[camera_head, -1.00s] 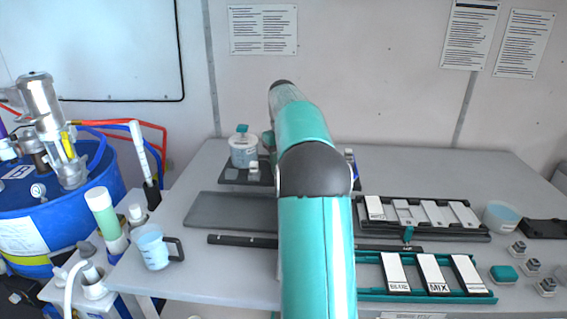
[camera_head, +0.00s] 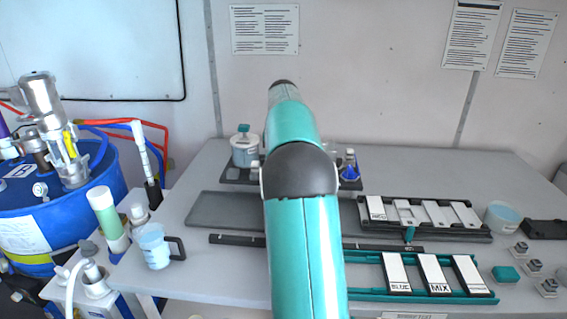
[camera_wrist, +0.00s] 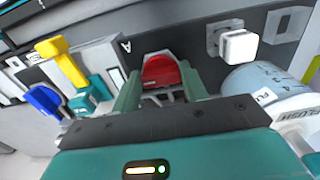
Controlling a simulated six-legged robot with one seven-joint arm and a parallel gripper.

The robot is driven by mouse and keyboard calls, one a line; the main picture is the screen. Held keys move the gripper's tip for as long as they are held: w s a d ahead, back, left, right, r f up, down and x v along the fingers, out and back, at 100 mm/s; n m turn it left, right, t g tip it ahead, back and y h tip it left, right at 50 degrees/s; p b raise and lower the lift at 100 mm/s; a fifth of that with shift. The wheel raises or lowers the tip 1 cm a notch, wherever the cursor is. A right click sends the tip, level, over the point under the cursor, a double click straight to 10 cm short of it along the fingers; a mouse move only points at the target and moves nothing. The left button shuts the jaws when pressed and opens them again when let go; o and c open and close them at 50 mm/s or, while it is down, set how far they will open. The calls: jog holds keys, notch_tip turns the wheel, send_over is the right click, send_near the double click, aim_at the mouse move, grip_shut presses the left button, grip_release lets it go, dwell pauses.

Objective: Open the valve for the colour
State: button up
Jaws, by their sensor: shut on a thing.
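In the wrist view my gripper (camera_wrist: 160,85) has its two green fingers on either side of a red rounded knob (camera_wrist: 163,70) and is shut on it. The knob sits in a dark panel (camera_wrist: 190,38) marked with a letter A. Whether the knob is turned cannot be told. To its left are a yellow handle (camera_wrist: 64,62), a teal handle (camera_wrist: 92,90) and a blue handle (camera_wrist: 44,99). In the head view my own arm hides the gripper and the knob. A blue conical part (camera_head: 349,168) shows just right of the arm.
A white square button (camera_wrist: 238,45) and a tub labelled FLUSH (camera_wrist: 262,85) are close on the gripper's right. In the head view a blue drum (camera_head: 60,215) stands left, a jug (camera_head: 154,247) at the table's front left, and card trays (camera_head: 470,237) on the right.

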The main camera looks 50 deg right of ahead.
dwell(0.3)
jog(key=o, duration=1)
jog(key=shift+w, duration=0.1)
jog(key=shift+r, duration=0.1)
notch_tip(320, 180, up, 14)
jog(key=shift+f, duration=0.2)
dwell(0.4)
